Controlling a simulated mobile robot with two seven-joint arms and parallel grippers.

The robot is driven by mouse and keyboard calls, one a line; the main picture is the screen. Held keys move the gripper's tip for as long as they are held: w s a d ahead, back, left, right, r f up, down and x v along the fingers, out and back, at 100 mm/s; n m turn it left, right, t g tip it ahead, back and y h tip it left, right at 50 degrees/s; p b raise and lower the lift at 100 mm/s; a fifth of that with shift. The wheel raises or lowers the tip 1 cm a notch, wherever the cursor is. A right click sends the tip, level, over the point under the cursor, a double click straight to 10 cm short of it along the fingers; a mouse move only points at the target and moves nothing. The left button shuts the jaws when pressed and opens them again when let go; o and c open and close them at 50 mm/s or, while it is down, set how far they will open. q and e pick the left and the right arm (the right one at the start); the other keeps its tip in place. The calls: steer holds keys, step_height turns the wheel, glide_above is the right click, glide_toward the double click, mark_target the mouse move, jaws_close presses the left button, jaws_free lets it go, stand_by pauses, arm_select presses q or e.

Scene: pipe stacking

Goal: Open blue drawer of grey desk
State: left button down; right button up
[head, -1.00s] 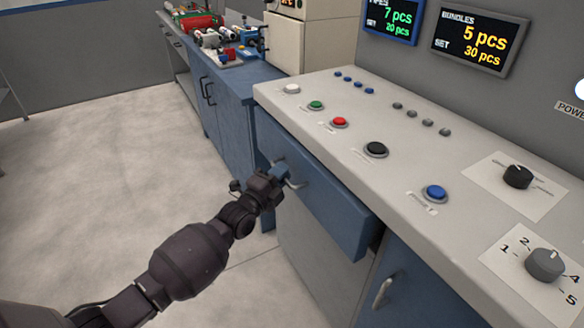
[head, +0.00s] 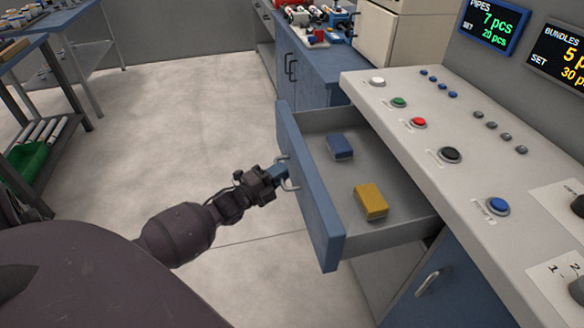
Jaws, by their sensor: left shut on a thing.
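The blue drawer (head: 308,195) of the grey desk (head: 398,120) stands pulled well out, its grey inside showing. In it lie a small blue box (head: 340,147) and a yellow box (head: 370,202), apart from each other. My left gripper (head: 282,173) is shut on the drawer handle (head: 291,180) at the outer face of the drawer front. The fingertips are small and partly merge with the handle. My right gripper is not in view.
A lower blue cabinet door with a handle (head: 428,283) is under the desk at the right. A blue workbench (head: 312,75) with tools stands behind the drawer. A table with a green bin (head: 25,160) is at the far left. The floor (head: 180,110) between is clear.

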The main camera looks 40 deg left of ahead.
arm_select(q)
steer(key=shift+s+a, duration=0.2)
steer(key=shift+s, duration=0.05)
steer(key=c, duration=1.2)
jaws_free()
steer(key=shift+o, duration=0.2)
steer(key=v, duration=1.1)
steer(key=shift+p, duration=0.4)
